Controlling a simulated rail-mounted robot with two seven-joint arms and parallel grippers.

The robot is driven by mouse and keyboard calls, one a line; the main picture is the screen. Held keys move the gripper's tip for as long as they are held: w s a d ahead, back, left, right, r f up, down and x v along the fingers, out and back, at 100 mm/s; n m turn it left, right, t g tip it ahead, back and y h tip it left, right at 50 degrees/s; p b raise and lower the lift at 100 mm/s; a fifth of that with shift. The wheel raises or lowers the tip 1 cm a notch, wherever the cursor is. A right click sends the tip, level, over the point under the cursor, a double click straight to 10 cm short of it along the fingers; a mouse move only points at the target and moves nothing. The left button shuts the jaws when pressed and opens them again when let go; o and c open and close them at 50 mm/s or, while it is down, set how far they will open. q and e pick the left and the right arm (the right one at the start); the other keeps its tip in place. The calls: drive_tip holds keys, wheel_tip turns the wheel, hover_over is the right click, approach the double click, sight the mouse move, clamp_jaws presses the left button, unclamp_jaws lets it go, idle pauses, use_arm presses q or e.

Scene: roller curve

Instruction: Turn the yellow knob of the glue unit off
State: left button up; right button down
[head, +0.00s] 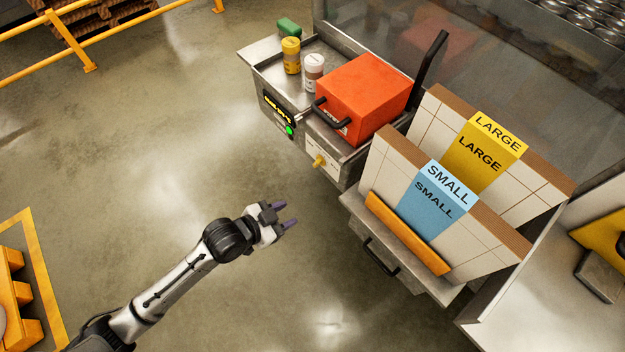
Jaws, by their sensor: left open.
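The glue unit (265,93) stands at upper middle in the head view, with a small lit display and a green light on its front. Its yellow knob (319,161) sits on a pale plate low on the front face, to the right of the green light. My left gripper (288,216) is open and empty, with two purple-tipped fingers. It is over the floor, below and left of the knob in the picture, and apart from it. The knob's exact turn angle is too small to tell. My right gripper is not in view.
An orange-red box (365,95) with black handles sits on the unit, beside a yellow jar (291,56) and a white jar (313,72). Right of the knob stand SMALL (437,200) and LARGE (487,150) carton stacks above a drawer handle (381,258).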

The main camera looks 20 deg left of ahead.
use_arm(q)
drive_tip(key=w+a+f+m+t+h+b, duration=0.1)
drive_tip(key=w+a+f+t+b, duration=0.1)
drive_tip(key=w+f+b, duration=0.5)
drive_tip(key=t+h+b, duration=0.1)
drive_tip(key=t+b, duration=0.2)
drive_tip(key=b, duration=1)
approach(315, 165)
drive_tip(key=b+x, duration=0.4)
drive_tip(key=x, duration=0.5)
drive_tip(key=shift+w+b, duration=0.25)
drive_tip(key=shift+b, duration=0.05)
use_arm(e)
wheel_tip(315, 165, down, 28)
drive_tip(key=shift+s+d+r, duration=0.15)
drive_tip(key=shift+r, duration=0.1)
use_arm(q)
clamp_jaws()
